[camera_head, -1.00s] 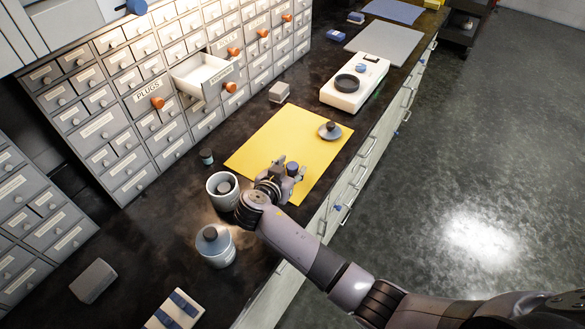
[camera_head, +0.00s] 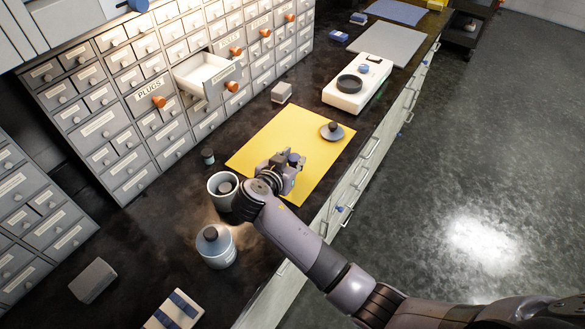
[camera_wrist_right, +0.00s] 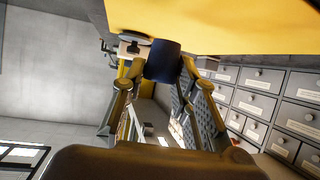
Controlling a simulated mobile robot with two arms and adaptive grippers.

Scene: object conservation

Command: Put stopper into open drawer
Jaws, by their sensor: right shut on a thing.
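The stopper is a small dark blue cylinder (camera_wrist_right: 162,60), held between the fingertips of my right gripper; its top also shows in the head view (camera_head: 294,158). My right gripper (camera_head: 286,166) is shut on it, over the near part of the yellow mat (camera_head: 258,150). I cannot tell exactly how far above the mat the stopper is. The open drawer (camera_head: 207,72) sticks out of the grey drawer cabinet behind the counter, up and left of the gripper. Its white inside looks empty. My left gripper is not in view.
A grey cup (camera_head: 222,190) and a stoppered jar (camera_head: 216,247) stand left of my right arm. A small dark vial (camera_head: 208,157) stands by the mat. A knobbed disc (camera_head: 332,131) lies on the mat. A grey block (camera_head: 281,93) and a white scale (camera_head: 357,84) are beyond.

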